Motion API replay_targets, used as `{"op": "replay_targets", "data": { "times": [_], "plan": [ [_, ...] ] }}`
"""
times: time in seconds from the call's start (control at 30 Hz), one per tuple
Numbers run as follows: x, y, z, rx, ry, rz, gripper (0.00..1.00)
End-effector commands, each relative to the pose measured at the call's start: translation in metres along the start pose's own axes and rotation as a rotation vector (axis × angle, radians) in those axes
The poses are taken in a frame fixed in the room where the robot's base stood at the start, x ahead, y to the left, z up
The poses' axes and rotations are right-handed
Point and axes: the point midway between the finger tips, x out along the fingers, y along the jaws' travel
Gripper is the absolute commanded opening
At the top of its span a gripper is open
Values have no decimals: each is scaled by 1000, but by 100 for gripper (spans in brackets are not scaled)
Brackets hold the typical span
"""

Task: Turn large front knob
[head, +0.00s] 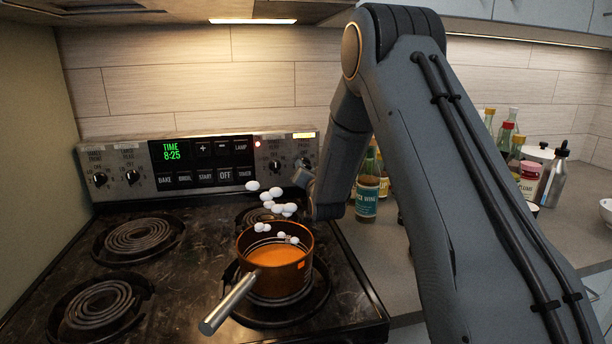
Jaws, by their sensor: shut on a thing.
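The control panel (225,164) stands at the back of the coil stove, with two black knobs on each side of its display. The rightmost knob (303,162), with its label too small to read, is taken as the large front knob. My gripper (302,179) is at this knob, reaching in from the right, and is shut on it. The fingers are small and partly hidden by my own wrist. The knob's pointer angle cannot be made out. A red light (257,144) shows on the panel.
An orange pot (277,268) sits on the front right burner, handle toward the front. Several white egg-like things (268,197) show above and behind it; their support is unclear. The left burners (138,238) are bare. Bottles (367,198) stand right of the stove.

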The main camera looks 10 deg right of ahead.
Motion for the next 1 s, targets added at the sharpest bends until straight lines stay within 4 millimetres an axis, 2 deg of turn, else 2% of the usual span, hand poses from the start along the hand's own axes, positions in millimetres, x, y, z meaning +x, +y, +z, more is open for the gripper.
{"op": "replay_targets", "data": {
  "times": [0.7,1.0],
  "plan": [
    [1,-4,-1,672,1,-2,9],
    [0,-4,-2,887,1,-1,9]
  ]
}}
